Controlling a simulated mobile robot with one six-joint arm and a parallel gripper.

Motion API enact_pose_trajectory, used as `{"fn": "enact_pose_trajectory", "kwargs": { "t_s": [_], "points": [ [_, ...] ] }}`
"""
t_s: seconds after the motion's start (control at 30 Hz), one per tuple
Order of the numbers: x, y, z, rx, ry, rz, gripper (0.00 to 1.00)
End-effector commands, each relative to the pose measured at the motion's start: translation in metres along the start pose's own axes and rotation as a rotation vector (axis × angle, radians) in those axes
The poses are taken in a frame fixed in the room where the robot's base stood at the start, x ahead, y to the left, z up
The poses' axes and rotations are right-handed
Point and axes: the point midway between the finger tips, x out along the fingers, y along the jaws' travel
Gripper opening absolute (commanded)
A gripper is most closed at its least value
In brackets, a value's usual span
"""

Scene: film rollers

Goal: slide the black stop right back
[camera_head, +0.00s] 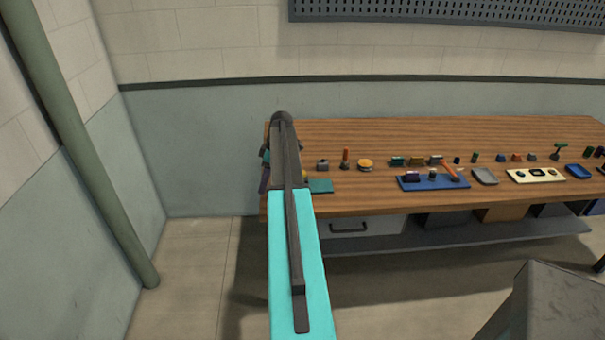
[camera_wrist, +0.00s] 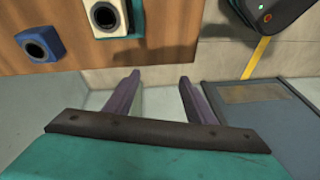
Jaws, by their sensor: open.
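I cannot single out the black stop for sure in either view. In the head view, a cream tray (camera_head: 517,178) on the right of the bench bears small dark pieces, too small to identify. My gripper (camera_wrist: 159,77) shows in the wrist view with its two purple fingers apart and nothing between them. The fingers point past the bench edge, over the pale floor and wall. In the head view my arm hides most of the gripper, at the bench's left end.
The wooden bench (camera_head: 400,140) bears a blue tray (camera_head: 420,186), a grey dish (camera_head: 485,176) and several small items. In the wrist view, a blue block (camera_wrist: 55,37) with a dark round opening is at upper left.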

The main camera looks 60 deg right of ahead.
Motion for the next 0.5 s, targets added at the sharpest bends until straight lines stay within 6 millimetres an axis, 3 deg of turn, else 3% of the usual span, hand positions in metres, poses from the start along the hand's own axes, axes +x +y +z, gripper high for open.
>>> {"fn": "enact_pose_trajectory", "kwargs": {
  "t_s": [0.03,0.2,0.4,0.5],
  "points": [
    [-0.022,0.016,0.013,-0.012,0.011,0.012,0.50],
    [-0.073,0.049,0.067,-0.075,0.049,0.031,0.50],
    [-0.125,0.073,0.123,-0.145,0.084,0.054,0.50],
    [-0.141,0.078,0.140,-0.168,0.093,0.063,0.50]
  ]
}}
